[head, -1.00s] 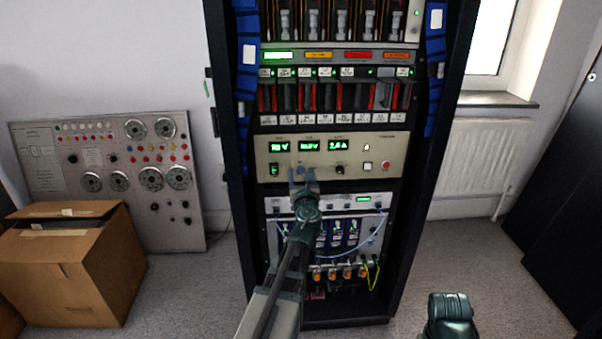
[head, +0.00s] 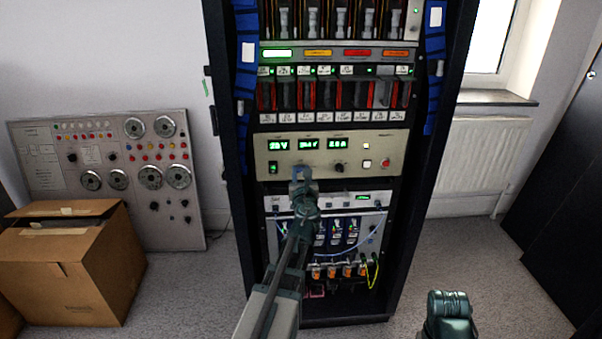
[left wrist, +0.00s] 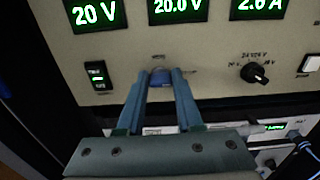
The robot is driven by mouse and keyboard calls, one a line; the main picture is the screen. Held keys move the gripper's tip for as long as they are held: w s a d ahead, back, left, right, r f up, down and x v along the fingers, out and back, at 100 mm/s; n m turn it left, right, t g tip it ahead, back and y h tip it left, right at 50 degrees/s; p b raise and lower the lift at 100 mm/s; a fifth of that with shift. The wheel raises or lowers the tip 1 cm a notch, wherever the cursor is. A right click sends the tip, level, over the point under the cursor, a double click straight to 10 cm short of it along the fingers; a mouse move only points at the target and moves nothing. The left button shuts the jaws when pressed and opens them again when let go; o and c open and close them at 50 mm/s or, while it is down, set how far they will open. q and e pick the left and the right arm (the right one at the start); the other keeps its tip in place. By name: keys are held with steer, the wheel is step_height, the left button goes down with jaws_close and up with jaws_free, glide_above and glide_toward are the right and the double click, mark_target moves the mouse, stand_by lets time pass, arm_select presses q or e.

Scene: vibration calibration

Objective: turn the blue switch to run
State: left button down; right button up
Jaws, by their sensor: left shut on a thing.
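The blue switch (left wrist: 160,78) is on the lower part of the beige panel (left wrist: 215,72), under the middle display. In the left wrist view my left gripper (left wrist: 160,84) has its two fingers on either side of the switch, shut on it. The labels by the switch are too small to read, and its pointing direction is hidden. In the head view my left gripper (head: 301,176) reaches up to the panel and covers most of the switch. The displays read about 20 V, 20.0 V and 2.6 A.
A black knob (left wrist: 255,73) sits right of the switch, and a rocker switch (left wrist: 98,76) sits left of it. A red button (head: 385,162) is at the panel's right. A blue cable (head: 360,249) hangs below. A cardboard box (head: 70,275) stands on the floor at left.

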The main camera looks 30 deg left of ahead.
arm_select(q)
steer(key=n, duration=0.4)
steer(key=shift+n, duration=0.4)
steer(key=n, duration=0.4)
steer(key=shift+s+a+f+n, duration=0.1)
steer(key=shift+n, duration=0.2)
steer(key=n, duration=0.4)
steer(key=shift+f+n, duration=0.1)
steer(key=shift+n, duration=2)
steer(key=shift+s, duration=0.1)
steer(key=c, duration=0.6)
jaws_free()
steer(key=shift+o, duration=0.2)
